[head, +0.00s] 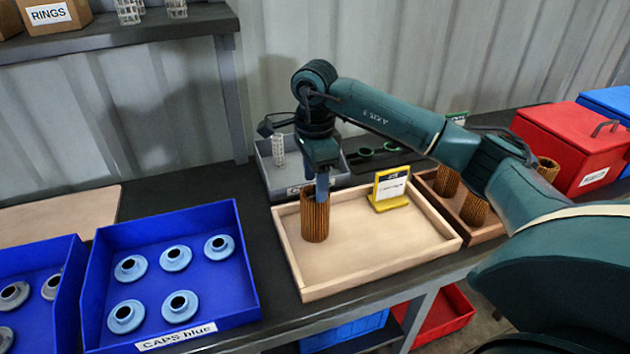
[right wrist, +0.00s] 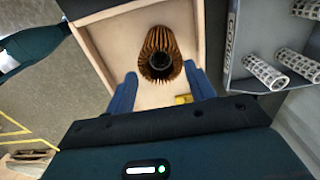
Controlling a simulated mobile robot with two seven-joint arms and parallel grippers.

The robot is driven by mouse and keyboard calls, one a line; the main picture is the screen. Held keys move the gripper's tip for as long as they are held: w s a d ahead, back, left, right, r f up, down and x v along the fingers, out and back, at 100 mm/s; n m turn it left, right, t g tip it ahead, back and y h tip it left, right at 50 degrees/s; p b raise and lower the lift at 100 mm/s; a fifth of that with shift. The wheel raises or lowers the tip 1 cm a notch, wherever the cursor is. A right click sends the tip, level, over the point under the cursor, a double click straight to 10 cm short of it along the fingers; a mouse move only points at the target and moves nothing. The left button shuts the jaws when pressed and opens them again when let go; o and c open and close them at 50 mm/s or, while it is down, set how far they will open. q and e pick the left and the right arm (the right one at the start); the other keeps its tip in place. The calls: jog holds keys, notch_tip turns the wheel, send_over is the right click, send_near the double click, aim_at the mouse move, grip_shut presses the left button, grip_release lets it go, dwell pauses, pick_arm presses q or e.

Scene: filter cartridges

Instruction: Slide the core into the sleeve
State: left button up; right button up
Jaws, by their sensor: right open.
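A brown pleated sleeve (head: 315,222) stands upright in the left part of the pale wooden tray (head: 378,283). In the right wrist view the sleeve (right wrist: 161,55) shows from above, with a dark round opening; I cannot tell whether a core is inside. My right gripper (head: 322,188) points down at the sleeve's top. In the right wrist view my right gripper (right wrist: 160,74) has its blue fingers wide apart, with the sleeve between and beyond them. A pale lattice core (head: 278,150) stands in the grey bin (head: 268,186) behind the tray. My left gripper is not in view.
A yellow-framed sign (head: 391,188) stands in the tray. More pleated sleeves (head: 474,209) stand in a brown tray at right. A blue bin (head: 245,290) of caps is at left. The tray's middle is clear.

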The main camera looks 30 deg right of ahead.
notch_tip(320, 180, up, 12)
jog(key=shift+r+p, duration=0.15)
jog(key=shift+p, duration=0.3)
dwell(0.5)
